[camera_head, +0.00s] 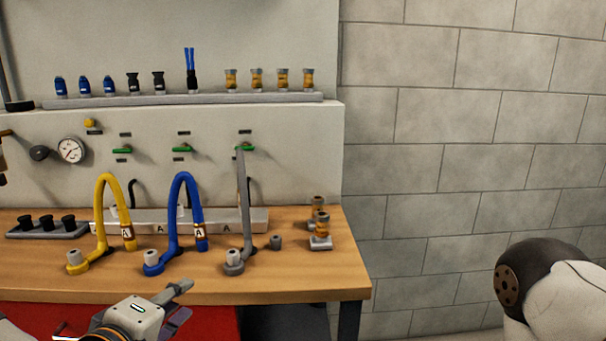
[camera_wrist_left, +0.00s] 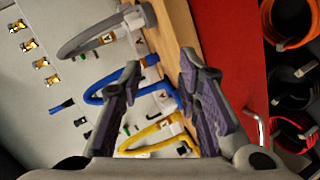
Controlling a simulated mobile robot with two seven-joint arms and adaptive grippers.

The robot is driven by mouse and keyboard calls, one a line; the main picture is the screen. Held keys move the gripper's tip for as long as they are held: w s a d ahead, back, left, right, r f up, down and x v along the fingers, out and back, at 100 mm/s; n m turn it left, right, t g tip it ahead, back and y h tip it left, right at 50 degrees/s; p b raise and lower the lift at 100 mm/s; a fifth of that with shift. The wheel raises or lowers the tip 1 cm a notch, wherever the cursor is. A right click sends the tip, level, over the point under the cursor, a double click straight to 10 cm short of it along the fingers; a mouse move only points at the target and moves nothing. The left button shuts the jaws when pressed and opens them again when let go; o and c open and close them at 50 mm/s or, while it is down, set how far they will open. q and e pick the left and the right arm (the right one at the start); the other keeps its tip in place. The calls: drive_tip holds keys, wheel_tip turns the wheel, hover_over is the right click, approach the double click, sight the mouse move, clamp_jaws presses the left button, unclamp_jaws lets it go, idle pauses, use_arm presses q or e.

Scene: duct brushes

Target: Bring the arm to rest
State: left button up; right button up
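My left gripper (camera_head: 178,300) is low in front of the bench's front edge in the head view. In the left wrist view its two padded fingers (camera_wrist_left: 158,95) are spread apart with nothing between them. Beyond them are the wooden bench top, a yellow hose (camera_wrist_left: 150,140) and a blue hose (camera_wrist_left: 110,90). My right arm (camera_head: 540,285) shows only as a rounded dark and white link at the right edge of the head view. The right gripper is not in view.
The wooden bench (camera_head: 200,287) carries a yellow hose (camera_head: 102,205), a blue hose (camera_head: 174,215) and a grey hose (camera_head: 243,200). Brass fittings (camera_head: 320,232) stand at its right end. A shelf (camera_head: 190,99) behind holds several fittings. Hose coils (camera_wrist_left: 290,20) hang beside a red panel (camera_wrist_left: 232,60).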

use_arm(q)
drive_tip(key=s+d+f+m+g, duration=0.1)
drive_tip(key=s+f+m+g, duration=0.3)
drive_tip(key=s+f, duration=0.45)
drive_tip(key=s+d+f+m+g, duration=0.1)
drive_tip(key=s+f+m+g, duration=0.3)
drive_tip(key=f, duration=0.7)
drive_tip(key=s+a+f+m+g, duration=0.2)
drive_tip(key=s+f+g, duration=0.1)
drive_tip(key=s, duration=0.7)
drive_tip(key=s+a+f+m+g+y, duration=0.1)
drive_tip(key=s+f+g, duration=0.3)
drive_tip(key=s, duration=0.6)
drive_tip(key=shift+s+a+f+m, duration=0.35)
drive_tip(key=shift+a+f+m, duration=0.25)
drive_tip(key=shift+m, duration=0.3)
